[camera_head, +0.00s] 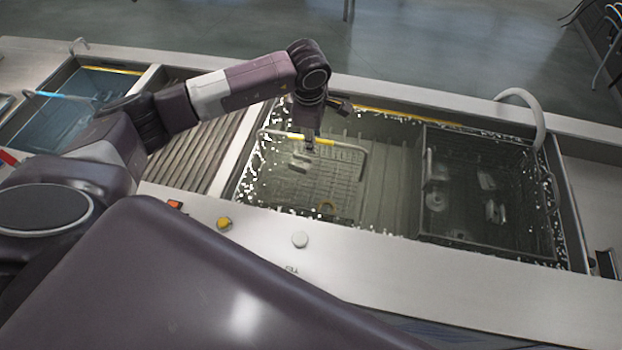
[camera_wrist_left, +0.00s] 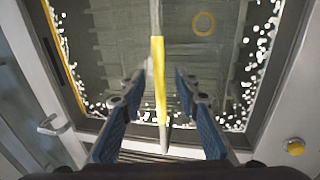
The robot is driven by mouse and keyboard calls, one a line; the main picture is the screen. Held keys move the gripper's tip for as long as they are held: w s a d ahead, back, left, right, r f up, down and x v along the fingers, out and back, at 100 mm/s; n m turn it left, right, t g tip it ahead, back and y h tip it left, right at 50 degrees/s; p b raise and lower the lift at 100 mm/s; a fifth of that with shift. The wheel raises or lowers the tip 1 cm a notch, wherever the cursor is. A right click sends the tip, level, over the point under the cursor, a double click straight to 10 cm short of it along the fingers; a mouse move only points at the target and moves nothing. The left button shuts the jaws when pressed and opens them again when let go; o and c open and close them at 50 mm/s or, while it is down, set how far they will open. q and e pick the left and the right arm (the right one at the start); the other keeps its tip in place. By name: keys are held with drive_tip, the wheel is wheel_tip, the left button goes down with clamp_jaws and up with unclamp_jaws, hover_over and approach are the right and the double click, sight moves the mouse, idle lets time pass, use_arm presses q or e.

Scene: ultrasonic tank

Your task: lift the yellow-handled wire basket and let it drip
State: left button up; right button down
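The wire basket (camera_head: 300,192) sits low in the liquid of the tank's left part, its mesh floor and a few small parts showing dimly. Its wire handle stands above the liquid with a yellow grip (camera_head: 325,143), which also shows in the left wrist view (camera_wrist_left: 160,75). My left gripper (camera_head: 309,146) is over the handle. In the left wrist view its two blue-padded fingers (camera_wrist_left: 160,88) are open, one on each side of the yellow grip, with gaps visible on both sides. My right gripper is not in view.
A second, dark basket (camera_head: 425,205) with metal parts sits in the tank's right part. A grey hose (camera_head: 535,110) curves over the far right rim. A ribbed drainboard (camera_head: 200,150) and a blue-water basin (camera_head: 85,92) lie left.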

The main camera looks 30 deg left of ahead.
use_arm(q)
drive_tip(key=shift+c, duration=0.3)
clamp_jaws()
drive_tip(key=shift+w+r, duration=0.1)
drive_tip(key=shift+w, duration=0.05)
drive_tip(key=shift+r, duration=0.1)
drive_tip(key=shift+r, duration=0.6)
wheel_tip(320, 180, up, 21)
drive_tip(key=b, duration=0.3)
drive_tip(key=shift+f, duration=0.15)
